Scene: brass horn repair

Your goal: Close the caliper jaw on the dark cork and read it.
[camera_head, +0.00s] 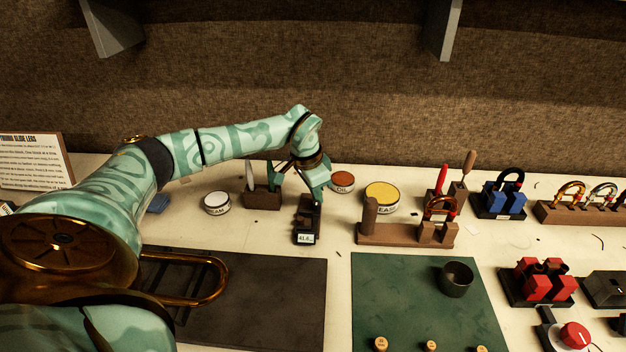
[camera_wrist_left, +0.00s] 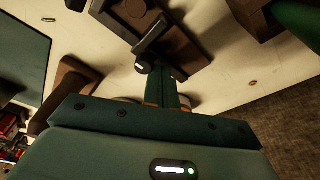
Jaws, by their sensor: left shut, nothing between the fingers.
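The caliper (camera_head: 307,222) is a dark upright device with a small lit display at its front, which seems to read about 41.6; the last digits are too small to be sure. My left gripper (camera_head: 319,198) is shut and empty, pointing down at the caliper's right rear side. In the left wrist view its closed fingers (camera_wrist_left: 163,90) are close to a dark round-ended part of the caliper (camera_wrist_left: 146,62); I cannot tell if they touch. I cannot make out the dark cork at the jaw. My right gripper is not in view.
A wooden rack (camera_head: 262,198) stands left behind the caliper. Tins stand around it: white (camera_head: 217,203), red-topped (camera_head: 342,182) and yellow-topped (camera_head: 382,194). A wooden stand (camera_head: 408,238) is at its right. A dark mat (camera_head: 270,290) and a green mat (camera_head: 415,300) lie in front.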

